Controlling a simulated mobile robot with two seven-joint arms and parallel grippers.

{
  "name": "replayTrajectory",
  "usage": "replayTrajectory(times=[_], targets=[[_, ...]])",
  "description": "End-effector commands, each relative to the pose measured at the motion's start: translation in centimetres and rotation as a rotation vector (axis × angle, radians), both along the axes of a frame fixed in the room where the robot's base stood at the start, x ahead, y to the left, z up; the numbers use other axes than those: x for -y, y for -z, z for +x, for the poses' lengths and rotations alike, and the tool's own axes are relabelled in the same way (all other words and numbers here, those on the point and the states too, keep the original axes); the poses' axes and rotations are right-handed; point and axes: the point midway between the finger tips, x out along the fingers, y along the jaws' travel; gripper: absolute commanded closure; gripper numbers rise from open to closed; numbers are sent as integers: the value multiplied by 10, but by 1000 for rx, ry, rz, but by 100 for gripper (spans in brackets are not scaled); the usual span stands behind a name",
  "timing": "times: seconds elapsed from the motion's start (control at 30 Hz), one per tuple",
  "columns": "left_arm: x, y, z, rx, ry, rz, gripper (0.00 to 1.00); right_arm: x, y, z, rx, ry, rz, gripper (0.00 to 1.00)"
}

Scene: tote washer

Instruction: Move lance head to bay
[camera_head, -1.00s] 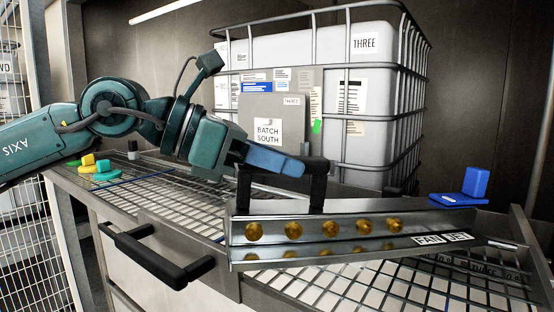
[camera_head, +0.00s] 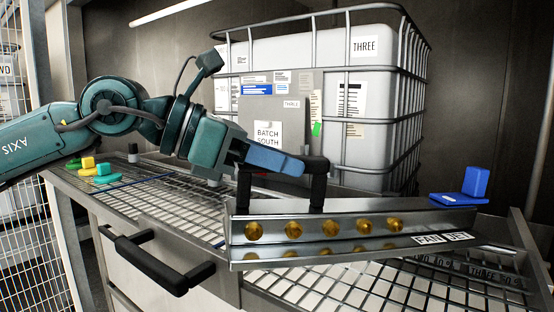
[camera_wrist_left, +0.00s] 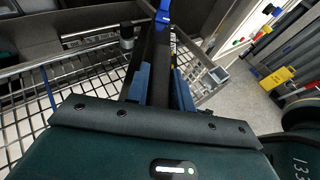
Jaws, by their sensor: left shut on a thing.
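The lance head (camera_head: 340,232) is a metal bar with a row of brass nozzles, a "FAN JET" label and a black bridge-shaped handle (camera_head: 318,185). It lies across the head view, over the wire-mesh rack. In the left wrist view the dark handle (camera_wrist_left: 160,75) runs between the two blue fingers. Whether the bar touches the rack is unclear. My right gripper is not in view. I cannot tell which place is the bay.
A caged white tank (camera_head: 345,60) marked "THREE" stands behind the bar. The mesh rack (camera_head: 380,280) has labels on a strip at right. A blue block (camera_head: 460,197) sits at the right, yellow and green pieces (camera_head: 95,168) at the left. A black handle (camera_head: 165,265) juts out in front.

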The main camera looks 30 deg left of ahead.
Motion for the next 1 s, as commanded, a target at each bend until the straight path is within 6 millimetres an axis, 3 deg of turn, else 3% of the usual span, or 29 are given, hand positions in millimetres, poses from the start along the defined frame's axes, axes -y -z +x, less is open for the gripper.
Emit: replayTrajectory(times=[1.0], targets=[[0, -11, 0, 14, -2, -7, 100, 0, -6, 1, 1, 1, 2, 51]])
